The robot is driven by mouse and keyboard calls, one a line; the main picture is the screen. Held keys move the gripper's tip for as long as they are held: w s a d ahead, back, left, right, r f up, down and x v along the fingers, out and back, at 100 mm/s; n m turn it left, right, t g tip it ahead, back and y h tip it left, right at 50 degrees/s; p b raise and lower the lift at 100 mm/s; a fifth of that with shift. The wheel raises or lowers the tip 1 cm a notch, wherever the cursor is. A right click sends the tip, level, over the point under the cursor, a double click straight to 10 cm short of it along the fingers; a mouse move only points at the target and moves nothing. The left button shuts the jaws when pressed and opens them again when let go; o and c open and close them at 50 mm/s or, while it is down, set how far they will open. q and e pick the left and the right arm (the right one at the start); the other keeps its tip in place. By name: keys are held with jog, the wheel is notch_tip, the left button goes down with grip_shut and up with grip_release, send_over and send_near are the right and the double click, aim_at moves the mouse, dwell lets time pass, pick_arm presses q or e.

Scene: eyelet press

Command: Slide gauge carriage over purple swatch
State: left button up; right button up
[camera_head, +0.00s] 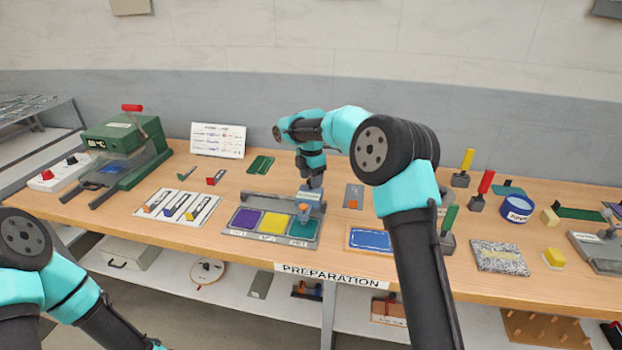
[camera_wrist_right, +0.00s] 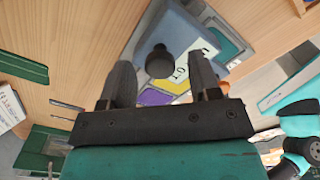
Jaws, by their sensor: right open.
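The gauge board (camera_head: 232,233) lies at the front of the bench, with a purple swatch (camera_head: 246,219), a yellow swatch (camera_head: 275,223) and a teal swatch (camera_head: 305,229) in a row from left to right. The grey-blue gauge carriage (camera_head: 309,197) is at the right end, by the teal swatch. In the right wrist view, the carriage (camera_wrist_right: 178,32) has a dark round knob (camera_wrist_right: 159,62). My right gripper (camera_head: 312,184) is open above the carriage. Its fingers (camera_wrist_right: 163,84) appear on either side of the knob. The purple swatch (camera_wrist_right: 154,97) shows beyond them. My left gripper is out of view.
Left of the board lies a white card with several sliders (camera_head: 178,206). A blue-topped tray (camera_head: 371,240) and a grey plate (camera_head: 353,197) lie to the right. A green press (camera_head: 120,140) stands at the far left. Bare wood lies behind the board's left side.

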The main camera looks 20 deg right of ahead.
jog(key=shift+f, duration=0.25)
grip_shut()
dwell(0.4)
